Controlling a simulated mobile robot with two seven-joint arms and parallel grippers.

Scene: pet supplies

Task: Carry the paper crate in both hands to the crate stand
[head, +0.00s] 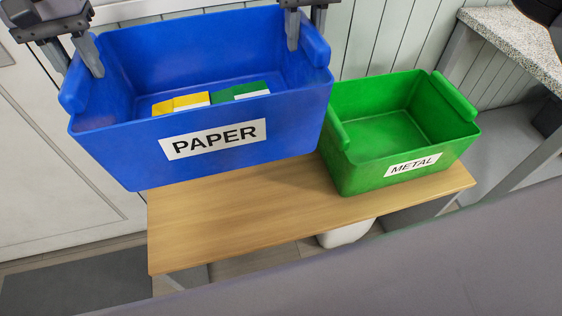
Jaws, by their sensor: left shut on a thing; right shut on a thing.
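The blue paper crate (110,145) with a white PAPER label fills the upper left of the head view. It holds a yellow item (180,104) and a green item (240,90), each with white sides. My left gripper (78,62) is shut on the crate's left end wall, and my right gripper (305,28) is shut on its right end wall, near the far corner. The crate looks roughly level. It overlaps the left part of a wooden-topped stand (230,215) and sticks out past its left edge. I cannot tell whether its base touches the top.
A green crate labelled METAL (360,172) stands on the right part of the stand, close beside the blue crate. A white bin (346,234) is under the stand. A speckled counter (515,40) is at upper right. The stand's front left top is bare.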

